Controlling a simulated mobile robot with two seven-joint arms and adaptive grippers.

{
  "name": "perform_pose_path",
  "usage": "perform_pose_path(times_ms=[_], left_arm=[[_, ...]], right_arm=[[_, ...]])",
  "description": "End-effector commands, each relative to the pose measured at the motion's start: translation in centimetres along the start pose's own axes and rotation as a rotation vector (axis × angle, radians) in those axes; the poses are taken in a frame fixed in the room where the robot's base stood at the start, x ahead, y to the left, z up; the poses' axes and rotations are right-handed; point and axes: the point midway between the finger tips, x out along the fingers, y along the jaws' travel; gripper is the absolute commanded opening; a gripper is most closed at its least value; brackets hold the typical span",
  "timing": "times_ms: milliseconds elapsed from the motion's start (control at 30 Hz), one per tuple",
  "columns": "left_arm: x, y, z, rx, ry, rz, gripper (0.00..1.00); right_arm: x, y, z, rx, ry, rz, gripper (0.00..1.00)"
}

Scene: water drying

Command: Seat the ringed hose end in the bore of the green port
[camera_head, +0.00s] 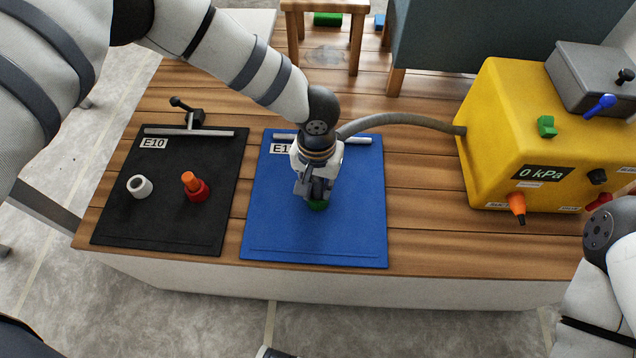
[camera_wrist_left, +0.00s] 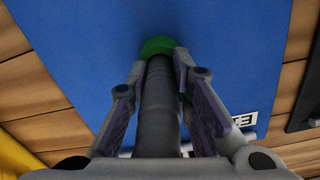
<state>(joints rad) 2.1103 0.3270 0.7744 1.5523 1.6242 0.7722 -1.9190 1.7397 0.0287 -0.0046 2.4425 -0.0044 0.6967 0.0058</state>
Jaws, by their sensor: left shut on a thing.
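My left gripper (camera_head: 315,193) points down over the blue mat (camera_head: 362,225), shut on the grey hose (camera_head: 400,119). The green port (camera_head: 318,206) shows just beneath the fingertips, mostly hidden by them. In the left wrist view the dark hose (camera_wrist_left: 158,100) runs between the two fingers of the left gripper (camera_wrist_left: 159,62) to the green port (camera_wrist_left: 158,45). The hose end meets or overlaps the port there. Its ring cannot be made out, and I cannot tell whether the end is in the bore. My right gripper is not in view.
The hose comes from the yellow box (camera_head: 490,130), whose display reads 0 kPa. A black mat (camera_head: 160,220) at left holds a white ring (camera_head: 139,186) and a red and orange fitting (camera_head: 196,190). Bare wood lies right of the blue mat.

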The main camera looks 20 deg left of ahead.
Motion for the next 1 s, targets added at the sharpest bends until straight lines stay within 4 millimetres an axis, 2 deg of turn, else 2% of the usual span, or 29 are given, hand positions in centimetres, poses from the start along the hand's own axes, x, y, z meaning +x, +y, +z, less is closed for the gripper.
perform_pose_path(times_ms=[33, 133, 467, 567, 800, 1000], left_arm=[[0.2, 0.0, 0.0, 0.0, -0.001, 0.0, 0.22], [0.1, 0.0, 0.0, 0.0, 0.0, 0.0, 0.43], [-0.3, 0.0, 0.0, 0.0, 0.001, 0.001, 0.43], [-2.0, 0.0, -0.1, 0.0, 0.004, 0.002, 0.43], [-8.5, 0.0, -0.1, 0.0, 0.004, 0.002, 0.43], [-11.6, 0.0, -0.1, -0.001, 0.001, 0.001, 0.43]], right_arm=[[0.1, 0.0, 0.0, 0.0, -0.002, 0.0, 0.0], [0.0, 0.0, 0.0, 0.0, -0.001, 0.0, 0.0], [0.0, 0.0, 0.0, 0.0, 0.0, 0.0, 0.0], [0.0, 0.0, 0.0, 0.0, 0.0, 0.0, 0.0], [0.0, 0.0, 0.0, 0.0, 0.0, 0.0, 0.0], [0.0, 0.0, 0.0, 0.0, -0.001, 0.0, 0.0]])
